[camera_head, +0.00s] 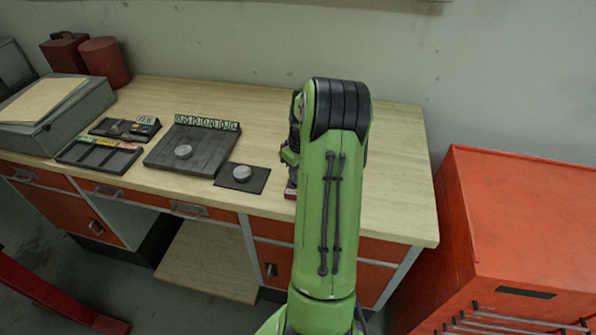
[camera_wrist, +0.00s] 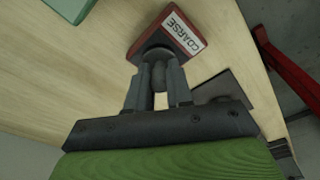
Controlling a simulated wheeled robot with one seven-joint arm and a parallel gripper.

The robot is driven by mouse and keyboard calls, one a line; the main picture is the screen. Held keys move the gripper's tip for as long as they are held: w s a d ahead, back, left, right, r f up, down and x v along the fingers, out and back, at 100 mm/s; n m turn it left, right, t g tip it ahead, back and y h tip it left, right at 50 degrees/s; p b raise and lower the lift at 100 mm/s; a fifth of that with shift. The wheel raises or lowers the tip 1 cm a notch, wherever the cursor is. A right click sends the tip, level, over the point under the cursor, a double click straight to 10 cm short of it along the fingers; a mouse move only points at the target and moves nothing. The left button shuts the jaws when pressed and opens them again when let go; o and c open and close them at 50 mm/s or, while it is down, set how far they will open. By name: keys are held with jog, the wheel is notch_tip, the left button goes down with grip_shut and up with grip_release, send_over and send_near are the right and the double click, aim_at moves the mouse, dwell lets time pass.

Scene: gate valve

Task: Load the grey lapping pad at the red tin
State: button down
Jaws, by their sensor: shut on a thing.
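The red tin (camera_wrist: 186,23) lies on the bench at the top of the wrist view. It is a square with a dark inside and a white label reading COARSE. My gripper (camera_wrist: 158,80) is shut on the grey lapping pad (camera_wrist: 154,51), with a rounded grey part between the fingers. The pad's dark round end overlaps the tin's near part in the picture; I cannot tell whether they touch. In the head view a little of the red tin (camera_head: 291,188) shows beside my arm, which hides the gripper and pad.
A dark mat (camera_head: 256,181) with a grey disc (camera_head: 242,173) lies left of my arm. Farther left are a dark board (camera_head: 167,161) with another disc, and small trays (camera_head: 99,154). Red canisters (camera_head: 105,62) stand behind. An orange cabinet (camera_head: 520,210) is right. The bench's right end is clear.

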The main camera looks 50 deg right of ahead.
jog(key=shift+f, duration=0.1)
notch_tip(320, 180, up, 7)
jog(key=p, duration=0.5)
